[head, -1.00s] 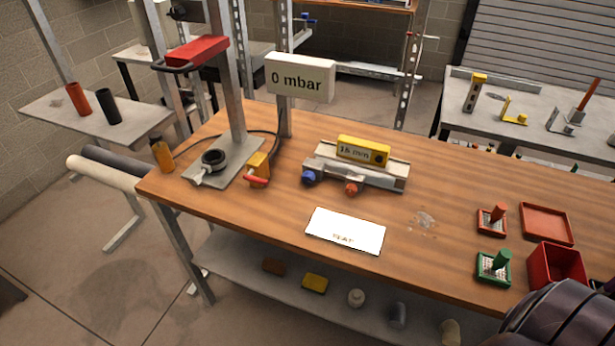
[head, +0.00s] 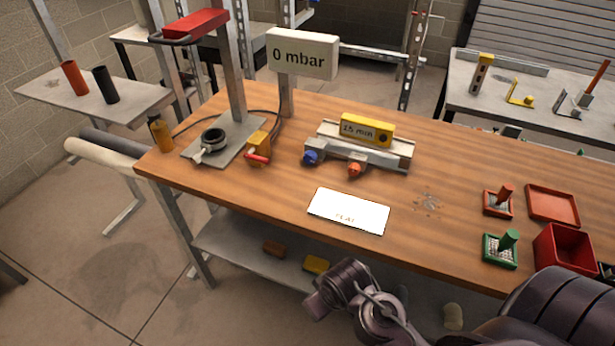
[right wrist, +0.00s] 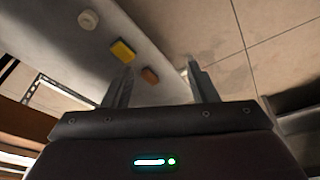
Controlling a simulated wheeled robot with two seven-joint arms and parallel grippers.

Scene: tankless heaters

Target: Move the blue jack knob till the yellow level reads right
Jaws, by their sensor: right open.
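The blue jack knob (head: 311,158) is at the front left of a grey levelling stand (head: 395,155) on the wooden bench. The yellow level (head: 367,130) lies on top of the stand; its small display looks like "15 mm", though it is hard to read. An orange-red knob (head: 354,170) is at the stand's front, right of the blue one. My right arm is in the head view, below the bench's front edge, well apart from the knob. In the right wrist view my right gripper (right wrist: 160,82) is open and empty. My left gripper is not in view.
A press post with a red handle (head: 195,25), a "0 mbar" sign (head: 303,53) and a yellow valve (head: 258,148) stand left of the stand. Red and green trays (head: 500,249) are at right. A lower shelf (head: 235,240) holds small blocks.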

